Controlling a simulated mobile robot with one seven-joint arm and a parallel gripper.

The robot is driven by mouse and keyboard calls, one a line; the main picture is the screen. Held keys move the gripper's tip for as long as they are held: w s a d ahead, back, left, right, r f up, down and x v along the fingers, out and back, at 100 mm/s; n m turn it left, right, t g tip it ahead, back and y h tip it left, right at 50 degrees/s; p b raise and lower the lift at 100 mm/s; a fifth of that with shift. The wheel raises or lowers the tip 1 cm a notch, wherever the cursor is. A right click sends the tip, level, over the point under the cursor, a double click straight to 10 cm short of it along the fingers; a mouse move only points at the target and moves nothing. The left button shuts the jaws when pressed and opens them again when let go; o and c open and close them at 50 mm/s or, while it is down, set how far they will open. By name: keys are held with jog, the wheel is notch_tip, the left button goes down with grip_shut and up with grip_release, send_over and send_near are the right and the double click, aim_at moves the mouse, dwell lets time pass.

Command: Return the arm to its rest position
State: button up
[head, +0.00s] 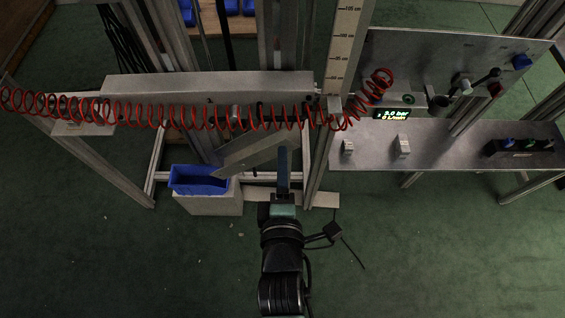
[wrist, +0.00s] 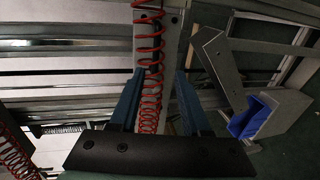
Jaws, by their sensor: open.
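My gripper (head: 283,153) points away from me near the lower middle of the head view, in front of the metal frame. In the wrist view its two blue fingers (wrist: 160,74) stand apart with nothing held between them. The red coiled hose (wrist: 149,60) shows behind the gap between the fingers; I cannot tell how far behind. My arm runs down to the bottom edge of the head view, and its lower links are out of view.
The red hose (head: 220,117) spans the frame. A slanted metal plate (head: 250,152) and blue bin (head: 190,185) lie left of my gripper. A metal shelf (head: 470,150) with a lit display (head: 393,114) stands at right. Green floor (head: 420,260) is clear around my arm.

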jog(key=w+r+m+t, duration=0.2)
jog(key=w+r+m, duration=0.1)
jog(key=r, duration=0.7)
jog(key=w+r+m+t, duration=0.2)
jog(key=w+r+m, duration=0.1)
jog(key=r, duration=0.7)
jog(key=w+r+m+t, duration=0.2)
jog(key=w+r+m, duration=0.1)
jog(key=r, duration=0.7)
jog(key=s+r+m+t+p, duration=0.2)
jog(key=s+r+m+p, duration=0.1)
jog(key=r, duration=1)
jog(key=s+r+m+t+p, duration=0.2)
jog(key=r+p, duration=0.4)
jog(key=r, duration=0.7)
jog(key=s+r+m+t+p, duration=0.2)
jog(key=s+r+m+p, duration=0.2)
jog(key=r, duration=1)
jog(key=shift+s+p, duration=0.35)
jog(key=shift+s, duration=0.6)
